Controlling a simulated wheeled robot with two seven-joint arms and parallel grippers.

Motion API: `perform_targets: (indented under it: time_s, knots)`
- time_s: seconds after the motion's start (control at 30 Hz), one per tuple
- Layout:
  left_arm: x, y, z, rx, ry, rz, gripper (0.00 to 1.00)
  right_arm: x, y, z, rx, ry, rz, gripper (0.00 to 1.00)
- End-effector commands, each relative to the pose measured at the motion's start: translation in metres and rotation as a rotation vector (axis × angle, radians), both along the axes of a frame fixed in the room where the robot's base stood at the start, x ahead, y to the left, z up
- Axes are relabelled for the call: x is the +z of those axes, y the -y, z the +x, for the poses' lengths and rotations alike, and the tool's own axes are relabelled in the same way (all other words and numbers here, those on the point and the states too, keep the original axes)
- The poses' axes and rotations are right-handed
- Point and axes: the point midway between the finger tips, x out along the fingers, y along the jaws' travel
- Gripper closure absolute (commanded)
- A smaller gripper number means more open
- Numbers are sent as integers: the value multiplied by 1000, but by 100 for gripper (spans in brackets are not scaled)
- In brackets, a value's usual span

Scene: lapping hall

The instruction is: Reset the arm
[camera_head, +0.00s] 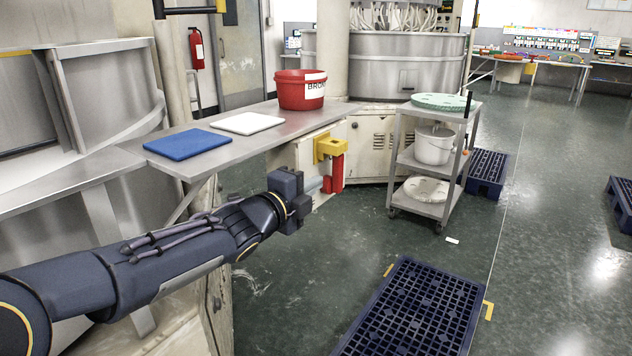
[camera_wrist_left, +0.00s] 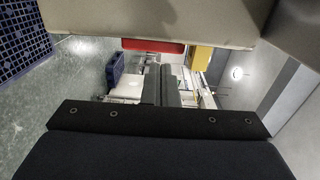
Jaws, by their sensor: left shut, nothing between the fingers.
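My left arm reaches in from the left in the head view, stretched toward the middle. My left gripper (camera_head: 318,185) is at its end, in front of the cream cabinet side below the steel table. Its fingers are shut with nothing between them; the closed fingers also show in the left wrist view (camera_wrist_left: 168,85). A yellow bracket (camera_head: 328,147) with a red upright part (camera_head: 338,173) is close beyond the fingertips. I cannot tell whether the fingertips touch it. Red and yellow parts also show in the left wrist view. My right gripper is not in view.
The steel table (camera_head: 255,137) bears a blue board (camera_head: 187,144), a white board (camera_head: 246,123) and a red bucket (camera_head: 300,90). A trolley (camera_head: 421,167) with a white bucket (camera_head: 433,146) stands right. A dark blue pallet (camera_head: 415,310) lies in front. The floor at right is mostly clear.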

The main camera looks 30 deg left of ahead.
Motion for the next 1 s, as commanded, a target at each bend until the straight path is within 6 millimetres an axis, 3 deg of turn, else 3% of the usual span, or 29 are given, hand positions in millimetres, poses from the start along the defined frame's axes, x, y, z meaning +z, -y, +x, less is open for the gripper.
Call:
perform_targets:
  time_s: [0.4,0.77,0.87,1.0]
  knots:
    - [3,-6,-66,2,2,1,100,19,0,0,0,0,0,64]
    - [-1,-7,-77,6,-4,-13,100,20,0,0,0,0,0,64]
    - [-7,-12,-83,64,-42,-120,100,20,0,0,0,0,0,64]
    - [-42,-17,-112,258,-207,-530,100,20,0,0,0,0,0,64]
